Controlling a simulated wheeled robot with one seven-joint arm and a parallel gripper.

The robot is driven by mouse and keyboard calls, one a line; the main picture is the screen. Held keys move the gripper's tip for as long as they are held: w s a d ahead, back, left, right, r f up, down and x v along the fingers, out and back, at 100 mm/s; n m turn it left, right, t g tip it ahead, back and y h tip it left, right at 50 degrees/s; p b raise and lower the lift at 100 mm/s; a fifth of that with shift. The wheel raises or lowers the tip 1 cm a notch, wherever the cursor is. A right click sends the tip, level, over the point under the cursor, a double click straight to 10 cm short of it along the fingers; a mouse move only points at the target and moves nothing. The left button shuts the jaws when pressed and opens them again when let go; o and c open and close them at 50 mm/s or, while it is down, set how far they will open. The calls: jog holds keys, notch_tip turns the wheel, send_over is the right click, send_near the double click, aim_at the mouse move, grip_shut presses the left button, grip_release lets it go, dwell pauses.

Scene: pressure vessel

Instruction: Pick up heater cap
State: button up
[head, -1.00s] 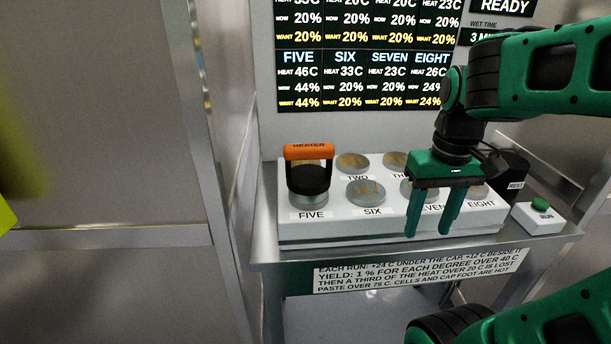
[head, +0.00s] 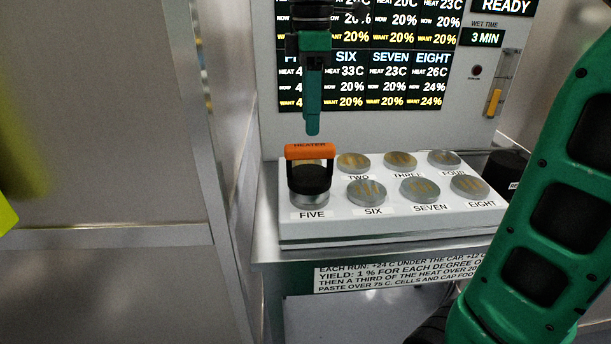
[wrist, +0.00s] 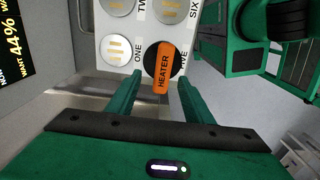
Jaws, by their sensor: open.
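The heater cap (head: 310,170) has an orange handle marked HEATER over a dark round body. It stands upright on the cell labelled FIVE at the left end of the white block. In the wrist view the orange handle of the heater cap (wrist: 163,68) shows just beyond and between my fingers. My gripper (head: 313,130) is above the cap in the head view, pointing down, with its fingers lined up one behind the other. In the wrist view my gripper (wrist: 156,80) is open and empty, its fingers apart on either side of the handle's line.
The white block (head: 390,232) holds several round metal cells, including SIX (head: 366,190), SEVEN (head: 420,189) and EIGHT (head: 469,187). It sits on a metal table (head: 265,235). A display panel (head: 390,80) stands behind. A metal wall (head: 215,120) is close on the left.

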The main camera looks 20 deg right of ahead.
aim_at(309, 144)
jog(key=shift+s+a+f, duration=0.1)
jog(key=shift+f, duration=1.75)
jog(key=shift+s+a+f, duration=0.1)
jog(key=shift+f, duration=1.75)
grip_shut()
